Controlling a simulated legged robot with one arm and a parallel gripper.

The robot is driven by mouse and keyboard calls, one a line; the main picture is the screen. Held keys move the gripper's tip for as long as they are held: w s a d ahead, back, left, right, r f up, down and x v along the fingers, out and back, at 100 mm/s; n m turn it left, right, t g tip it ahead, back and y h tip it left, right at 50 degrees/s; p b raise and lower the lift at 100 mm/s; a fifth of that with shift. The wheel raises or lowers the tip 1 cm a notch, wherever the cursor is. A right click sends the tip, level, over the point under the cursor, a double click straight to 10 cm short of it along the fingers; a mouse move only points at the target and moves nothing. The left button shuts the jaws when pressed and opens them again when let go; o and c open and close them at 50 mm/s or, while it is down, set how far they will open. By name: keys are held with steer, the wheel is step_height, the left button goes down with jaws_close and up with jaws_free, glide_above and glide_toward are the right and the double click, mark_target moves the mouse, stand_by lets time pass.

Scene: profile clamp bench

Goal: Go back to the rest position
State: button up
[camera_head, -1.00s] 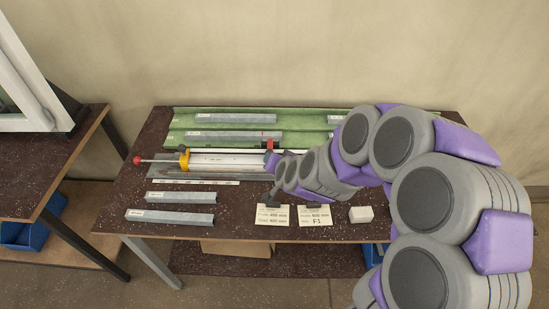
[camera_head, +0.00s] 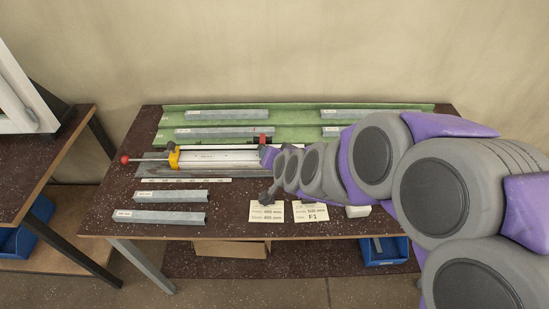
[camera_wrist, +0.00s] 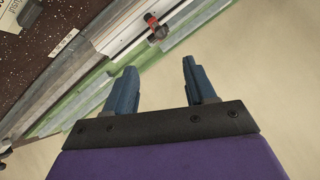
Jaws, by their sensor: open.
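My gripper (camera_wrist: 160,88) shows in the wrist view with its two blue-grey fingers apart and nothing between them. The wrist view looks past the fingers at the clamp rail, the green rack and the pale wall. In the head view my arm reaches in from the right over the bench, and its gripper end is beside the white clamp rail (camera_head: 222,156). The arm hides the rail's right part. The rail has a yellow block (camera_head: 174,158), a red knob (camera_head: 125,159) at its left end and a red-and-black piece (camera_head: 262,141), which also shows in the wrist view (camera_wrist: 156,29).
Grey profiles lie on the green rack (camera_head: 300,107) at the back. Two more profiles (camera_head: 170,196) lie at the front left. Two cards (camera_head: 267,211) and a white block (camera_head: 358,211) are near the front edge. A blue bin (camera_head: 385,252) is below.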

stand_by(0.3)
steer(key=s+d+n+g+h, duration=0.1)
steer(key=s+d+g, duration=0.3)
steer(key=s, duration=0.7)
steer(key=s+d+r+n+g+h, duration=0.1)
steer(key=s+d+g, duration=0.3)
steer(key=s, duration=0.7)
steer(key=s+d+r+n+g+h, duration=0.1)
steer(key=s+d+g, duration=0.2)
steer(key=s, duration=0.9)
steer(key=shift+d+n+g, duration=0.3)
steer(key=shift+d+g, duration=0.1)
steer(key=shift+d, duration=0.75)
